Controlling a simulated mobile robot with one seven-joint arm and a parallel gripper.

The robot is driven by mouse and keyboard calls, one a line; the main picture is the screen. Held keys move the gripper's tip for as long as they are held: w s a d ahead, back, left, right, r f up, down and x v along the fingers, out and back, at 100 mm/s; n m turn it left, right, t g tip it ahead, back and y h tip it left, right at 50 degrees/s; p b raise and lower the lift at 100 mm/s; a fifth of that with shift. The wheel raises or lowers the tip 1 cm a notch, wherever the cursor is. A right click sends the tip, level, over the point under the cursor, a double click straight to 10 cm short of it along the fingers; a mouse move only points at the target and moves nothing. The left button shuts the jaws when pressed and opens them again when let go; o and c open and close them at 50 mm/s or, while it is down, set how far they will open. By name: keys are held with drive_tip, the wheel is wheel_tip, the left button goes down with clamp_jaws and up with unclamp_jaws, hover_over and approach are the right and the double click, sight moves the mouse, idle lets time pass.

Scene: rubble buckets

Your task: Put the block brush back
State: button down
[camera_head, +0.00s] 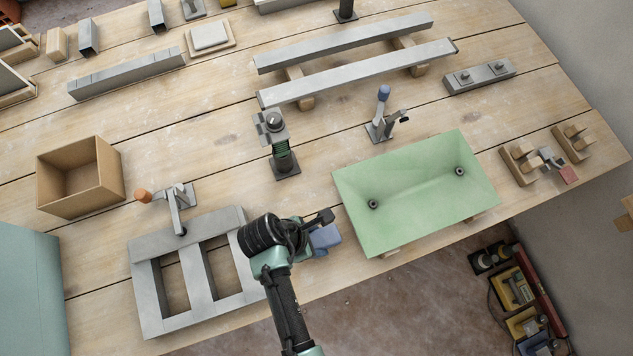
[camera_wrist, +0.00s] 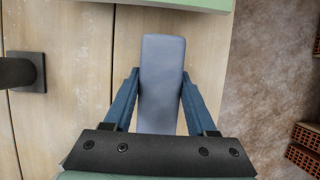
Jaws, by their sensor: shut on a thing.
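My gripper (camera_head: 318,228) is low over the front part of the bench, just left of the green tray. In the wrist view my gripper (camera_wrist: 160,78) has its two blue fingers along both sides of a blue-grey oblong block, which I take as the block brush (camera_wrist: 162,55). The block brush also shows in the head view (camera_head: 326,238), partly hidden by my gripper. No bristles show. I cannot tell whether its underside touches the bench.
The green tray (camera_head: 415,190) stands right of my gripper. A grey slotted frame (camera_head: 190,221) lies left. Wooden holders (camera_head: 518,165) stand at the bench's right end, beside a small reddish block (camera_head: 568,174). A dark post clamp (camera_head: 282,150) stands behind. The bench's front edge is close.

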drive_tip(key=shift+f, duration=0.95)
drive_tip(key=shift+f, duration=0.1)
drive_tip(key=shift+c, duration=1)
unclamp_jaws()
